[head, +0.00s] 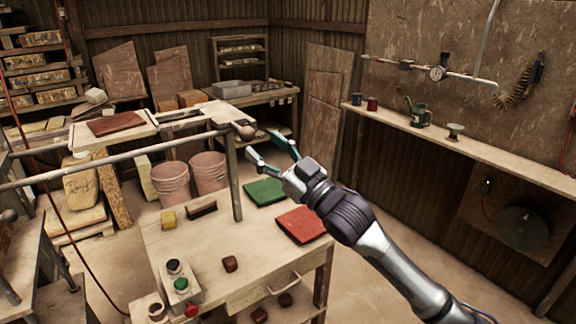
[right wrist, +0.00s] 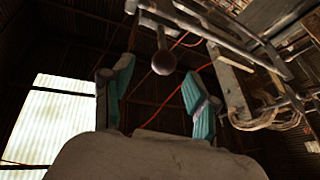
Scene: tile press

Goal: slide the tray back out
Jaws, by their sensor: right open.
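A pale wooden tray-like board (head: 82,137) extends at the upper left in the head view. A dark red tile (head: 115,124) lies on it. I cannot tell whether this board is the sliding tray. A long bar (head: 110,160) runs toward a round brown knob (head: 246,132). My right gripper (head: 264,146), with teal fingers, is open and empty just right of and below the knob in the picture. In the right wrist view, the knob (right wrist: 164,62) shows beyond the open fingers (right wrist: 155,90), apparently apart from them. My left gripper is out of view.
The wooden workbench (head: 215,240) holds a green tile (head: 264,191), a red tile (head: 301,223), a brush (head: 201,209), a yellow sponge (head: 168,217) and a button box (head: 178,283). An upright post (head: 232,180) stands near the gripper. Pink buckets (head: 171,183) stand behind.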

